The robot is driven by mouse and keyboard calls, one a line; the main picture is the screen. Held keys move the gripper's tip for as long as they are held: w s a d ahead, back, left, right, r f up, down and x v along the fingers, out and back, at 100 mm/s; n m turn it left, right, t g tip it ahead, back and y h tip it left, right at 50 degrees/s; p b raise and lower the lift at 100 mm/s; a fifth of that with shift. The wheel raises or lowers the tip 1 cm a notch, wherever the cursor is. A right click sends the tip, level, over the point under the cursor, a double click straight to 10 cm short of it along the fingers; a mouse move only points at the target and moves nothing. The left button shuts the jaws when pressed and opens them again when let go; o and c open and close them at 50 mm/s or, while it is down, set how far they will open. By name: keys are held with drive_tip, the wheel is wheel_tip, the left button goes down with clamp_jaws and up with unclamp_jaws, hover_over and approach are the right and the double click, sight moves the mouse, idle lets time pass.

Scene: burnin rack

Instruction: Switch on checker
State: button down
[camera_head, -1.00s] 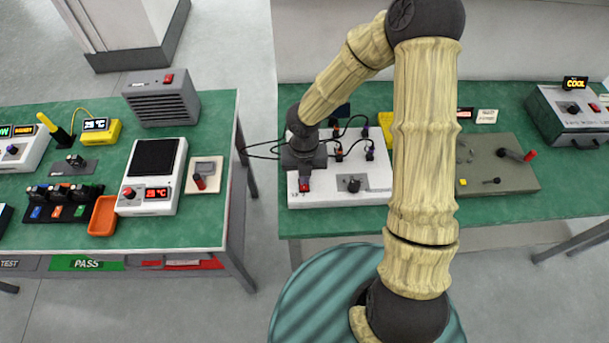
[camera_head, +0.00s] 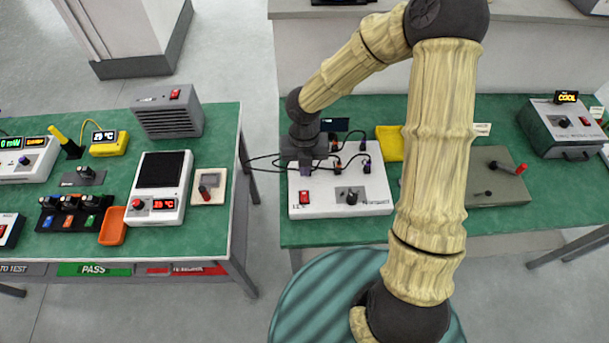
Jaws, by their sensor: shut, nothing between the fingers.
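A white box (camera_head: 330,207), which looks like the checker, stands on the right-hand green bench. The rocker's position is too small to tell. A dark display (camera_head: 335,125) stands behind the box, partly hidden by my arm.
My arm hides part of the right bench, including part of a yellow item (camera_head: 389,143). A grey-green plate (camera_head: 495,190) and a grey box reading COOL (camera_head: 560,125) stand to the right. The left bench holds a white hot plate (camera_head: 158,187), an orange tray (camera_head: 113,226) and a grey vented box (camera_head: 168,112).

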drive_tip(key=r, duration=0.4)
drive_tip(key=shift+w+r, duration=0.3)
drive_tip(key=shift+r, duration=0.1)
drive_tip(key=s+d+r+m+t, duration=0.1)
drive_tip(key=s+d+r+m, duration=0.2)
drive_tip(key=m, duration=0.9)
drive_tip(key=s+d+r+m+t, duration=0.1)
drive_tip(key=d+m, duration=0.4)
drive_tip(key=m, duration=0.7)
drive_tip(key=s+d+r+m+t, duration=0.1)
drive_tip(key=s+d+r+m, duration=0.3)
drive_tip(key=m, duration=0.8)
drive_tip(key=shift+s+d+r, duration=0.35)
drive_tip(key=shift+s+d, duration=0.2)
